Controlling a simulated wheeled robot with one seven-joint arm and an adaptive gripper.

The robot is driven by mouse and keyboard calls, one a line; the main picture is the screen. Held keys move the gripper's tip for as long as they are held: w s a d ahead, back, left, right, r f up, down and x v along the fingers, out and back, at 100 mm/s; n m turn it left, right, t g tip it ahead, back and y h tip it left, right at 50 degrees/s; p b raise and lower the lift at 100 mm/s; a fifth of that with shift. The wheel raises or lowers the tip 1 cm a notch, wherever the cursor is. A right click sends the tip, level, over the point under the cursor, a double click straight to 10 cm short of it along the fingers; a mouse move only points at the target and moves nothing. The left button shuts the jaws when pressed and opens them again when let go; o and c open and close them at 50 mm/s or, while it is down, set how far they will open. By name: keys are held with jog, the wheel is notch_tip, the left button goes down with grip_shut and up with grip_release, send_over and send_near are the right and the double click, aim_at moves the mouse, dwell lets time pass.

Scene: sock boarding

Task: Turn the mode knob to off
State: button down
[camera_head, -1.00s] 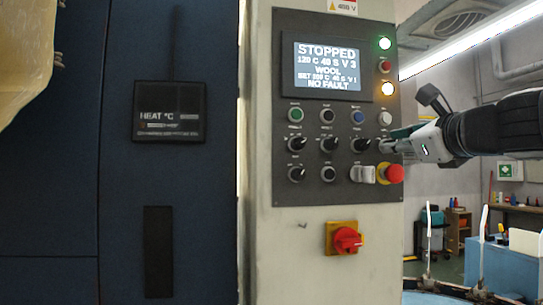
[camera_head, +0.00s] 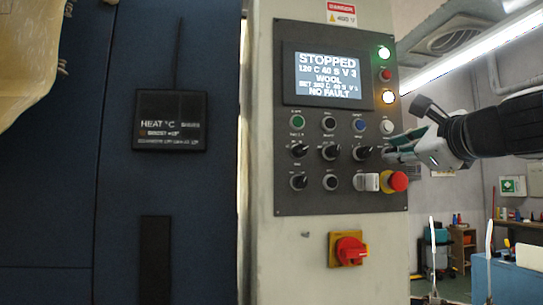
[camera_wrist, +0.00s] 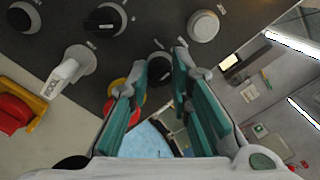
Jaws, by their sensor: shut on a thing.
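The control panel (camera_head: 335,205) has a row of black selector knobs. My gripper (camera_head: 390,154) comes in from the right, its teal fingers at the right end of that row and hiding the knob there. In the wrist view, a black knob (camera_wrist: 159,68) sits between the fingertips of my gripper (camera_wrist: 162,72), and they are shut on it. The knob labels are too small to read, so I cannot confirm by its name that this is the mode knob. The screen (camera_head: 328,75) reads STOPPED, WOOL and NO FAULT.
A red emergency stop (camera_head: 398,181) with a yellow base sits just below my gripper. A grey-white switch (camera_head: 366,182) is left of it. A white button (camera_head: 387,127) is just above. A red rotary switch (camera_head: 350,250) on yellow is lower on the cabinet. Free air lies to the right.

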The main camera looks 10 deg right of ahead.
jog(key=c, duration=1.4)
grip_release()
jog(key=shift+c, duration=0.2)
jog(key=shift+s, duration=0.1)
jog(key=s, duration=1.2)
jog(key=shift+w, duration=0.1)
